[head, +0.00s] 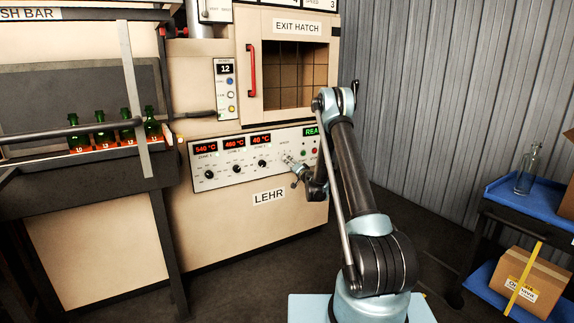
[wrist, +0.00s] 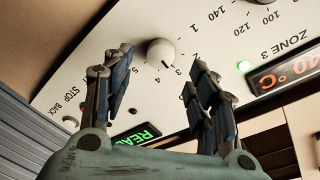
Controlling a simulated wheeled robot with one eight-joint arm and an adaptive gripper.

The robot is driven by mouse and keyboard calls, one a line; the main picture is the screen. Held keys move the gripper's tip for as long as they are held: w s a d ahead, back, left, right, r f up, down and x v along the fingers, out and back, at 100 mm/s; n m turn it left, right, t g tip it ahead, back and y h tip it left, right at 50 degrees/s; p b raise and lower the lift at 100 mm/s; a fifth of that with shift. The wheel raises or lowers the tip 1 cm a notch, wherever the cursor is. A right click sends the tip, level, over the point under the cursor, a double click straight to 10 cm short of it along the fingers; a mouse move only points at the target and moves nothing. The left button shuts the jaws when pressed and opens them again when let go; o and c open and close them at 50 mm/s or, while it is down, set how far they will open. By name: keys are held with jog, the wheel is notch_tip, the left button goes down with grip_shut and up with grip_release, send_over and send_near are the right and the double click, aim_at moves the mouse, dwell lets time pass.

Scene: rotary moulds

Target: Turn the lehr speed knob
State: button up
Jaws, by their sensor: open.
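The lehr speed knob (wrist: 159,50) is a pale round knob on the white panel in the wrist view, with a scale of small numbers around it. A short dark mark on it seems to point between 3 and 4. My gripper (wrist: 157,63) is open, with one finger to each side of the knob in the picture. Whether a finger touches it I cannot tell.
Three black zone knobs (head: 236,169) sit left of my gripper under red displays. A green lit display (wrist: 138,136) and a stop button (wrist: 71,122) are close by. The exit hatch (head: 252,70) with a red handle is above. A cart (head: 505,205) stands at the right.

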jog(key=x, duration=0.6)
jog(key=c, duration=1.1)
